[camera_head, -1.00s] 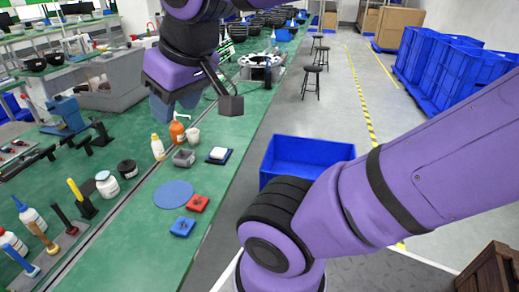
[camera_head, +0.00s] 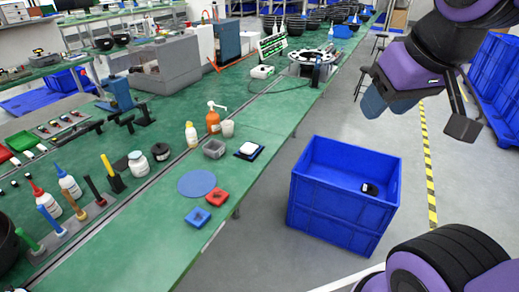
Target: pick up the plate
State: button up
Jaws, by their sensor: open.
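A flat, round blue plate (camera_head: 197,183) lies on the green bench top, close to the bench's right edge. My gripper (camera_head: 373,102) hangs at the upper right, out over the floor beyond the blue crate. It is well away from the plate, with its blue-grey fingers pointing down to the left. The gripper is open and I see nothing between the fingers.
A blue crate (camera_head: 333,217) stands on the floor beside the bench.

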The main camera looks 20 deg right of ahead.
aim_at(249, 148)
jog(key=i+l+u, duration=0.85)
